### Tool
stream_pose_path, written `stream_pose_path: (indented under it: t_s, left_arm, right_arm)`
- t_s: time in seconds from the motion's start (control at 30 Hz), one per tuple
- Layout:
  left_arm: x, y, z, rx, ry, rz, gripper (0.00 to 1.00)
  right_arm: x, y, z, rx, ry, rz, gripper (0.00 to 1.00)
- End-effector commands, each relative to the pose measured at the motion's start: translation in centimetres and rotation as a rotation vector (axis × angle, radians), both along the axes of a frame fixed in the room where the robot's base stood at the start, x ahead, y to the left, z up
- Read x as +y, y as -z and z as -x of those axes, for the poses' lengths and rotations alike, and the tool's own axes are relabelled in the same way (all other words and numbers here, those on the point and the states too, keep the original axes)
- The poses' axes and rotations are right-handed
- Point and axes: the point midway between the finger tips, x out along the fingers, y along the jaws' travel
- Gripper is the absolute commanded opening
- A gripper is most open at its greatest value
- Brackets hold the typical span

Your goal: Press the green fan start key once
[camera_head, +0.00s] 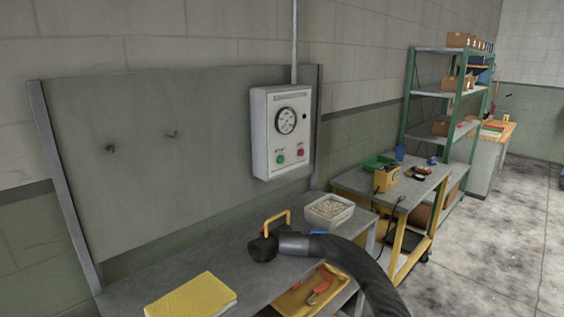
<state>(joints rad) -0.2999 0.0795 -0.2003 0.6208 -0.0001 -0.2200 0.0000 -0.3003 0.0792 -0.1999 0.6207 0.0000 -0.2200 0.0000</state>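A white control box (265,135) is fixed to the grey wall panel, with a conduit running up from its top. A round dial gauge (286,121) is on its face. Below the gauge, a green key (280,159) is at the lower left and a red key (300,152) at the lower right. Small labels above the keys are too small to read. Nothing covers the keys. Neither of my grippers shows in the head view.
The grey bench (225,265) under the box holds a yellow pad (191,298), a black hose (345,255) with a yellow handle, and a white bin (329,210). A yellow cart (400,205) and green shelf (450,100) stand right. Space before the box looks clear.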

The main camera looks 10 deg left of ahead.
Motion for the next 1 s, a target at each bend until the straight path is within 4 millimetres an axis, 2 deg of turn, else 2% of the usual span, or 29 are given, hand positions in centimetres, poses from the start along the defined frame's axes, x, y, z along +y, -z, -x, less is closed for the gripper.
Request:
stream_pose_path:
  t_s: [0.03,0.4,0.47,1.0]
  left_arm:
    - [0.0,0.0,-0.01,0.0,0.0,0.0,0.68]
    - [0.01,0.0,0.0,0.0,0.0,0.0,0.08]
    - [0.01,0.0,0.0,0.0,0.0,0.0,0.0]
    - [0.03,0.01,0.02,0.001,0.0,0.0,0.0]
  right_arm:
    - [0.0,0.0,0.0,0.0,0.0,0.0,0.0]
    - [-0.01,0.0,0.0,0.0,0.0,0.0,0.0]
    - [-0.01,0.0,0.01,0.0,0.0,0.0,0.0]
    - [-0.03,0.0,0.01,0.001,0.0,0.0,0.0]
